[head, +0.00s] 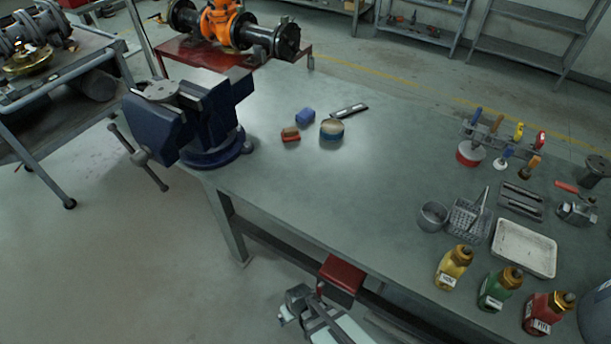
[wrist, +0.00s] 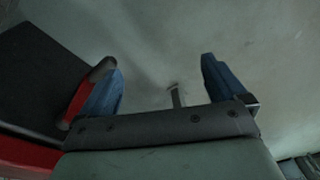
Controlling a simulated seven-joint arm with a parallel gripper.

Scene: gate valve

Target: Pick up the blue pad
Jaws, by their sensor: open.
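The blue pad (head: 306,117) is a small blue block lying on the grey workbench (head: 300,185), to the right of the blue vise. It stands apart from an orange-brown block (head: 290,134) and a round tin (head: 332,131) close by. My gripper (wrist: 163,72) is open in the wrist view, with blue fingertips spread and nothing between them. In the head view, my arm's end shows at the bottom centre, low by the bench's front edge and far from the pad. The pad does not show in the wrist view.
A blue vise (head: 200,120) stands at the bench's left end. A red box (head: 342,277) is at the front edge, close to my arm. Bottles (head: 495,290), a white tray (head: 524,248) and tools fill the right side. The bench middle is clear.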

